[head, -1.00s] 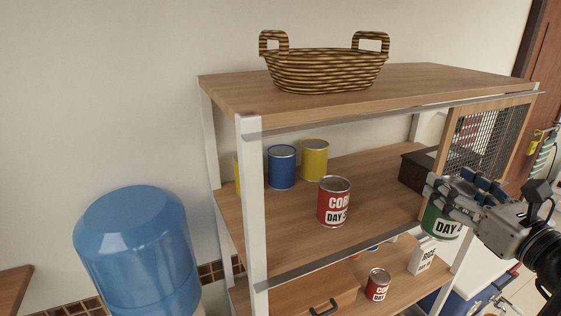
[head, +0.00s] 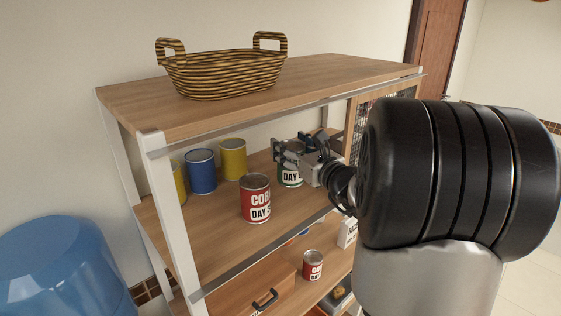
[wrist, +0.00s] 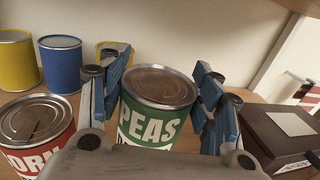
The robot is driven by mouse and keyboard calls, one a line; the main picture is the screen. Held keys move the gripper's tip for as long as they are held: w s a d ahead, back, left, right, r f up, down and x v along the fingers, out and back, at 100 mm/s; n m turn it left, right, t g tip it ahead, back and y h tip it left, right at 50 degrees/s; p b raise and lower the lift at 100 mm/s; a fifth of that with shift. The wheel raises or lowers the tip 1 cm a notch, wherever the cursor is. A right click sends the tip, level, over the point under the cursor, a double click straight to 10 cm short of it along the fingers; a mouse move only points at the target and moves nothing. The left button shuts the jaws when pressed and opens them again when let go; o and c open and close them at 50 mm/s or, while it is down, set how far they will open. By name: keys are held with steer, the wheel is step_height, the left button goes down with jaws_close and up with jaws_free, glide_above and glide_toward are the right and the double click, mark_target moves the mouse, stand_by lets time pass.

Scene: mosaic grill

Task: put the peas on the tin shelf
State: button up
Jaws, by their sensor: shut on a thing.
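The peas tin, green and white with a metal lid (wrist: 157,88), is held between the two fingers of my gripper (wrist: 152,95) in the wrist view. In the head view my gripper (head: 302,160) has the tin (head: 290,177) over the middle shelf (head: 228,225), to the right of the red corn tin. I cannot tell whether the tin's base touches the shelf. The corn tin (head: 256,198) stands on that shelf, with blue (head: 202,172) and yellow (head: 233,159) tins behind it. The corn tin also shows at the lower left in the wrist view (wrist: 38,125).
A dark wooden box (wrist: 272,132) stands close to the right of the peas tin. A wicker basket (head: 226,75) sits on the top board. A white front post (head: 168,215) and a mesh door (head: 384,98) flank the shelf. A smaller red tin (head: 313,265) stands below.

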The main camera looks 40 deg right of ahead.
mark_target(287, 178)
steer(key=shift+s+d+f, duration=0.1)
steer(key=shift+f, duration=0.45)
step_height(287, 178, down, 3)
steer(key=shift+f, duration=0.2)
steer(key=shift+w+f+p, duration=0.2)
steer(key=shift+w+p, duration=0.05)
steer(key=shift+p, duration=0.05)
steer(key=shift+s, duration=0.1)
steer(key=shift+f+b, duration=0.2)
steer(key=shift+b, duration=0.1)
steer(key=o, duration=1.5)
steer(key=shift+o, duration=0.2)
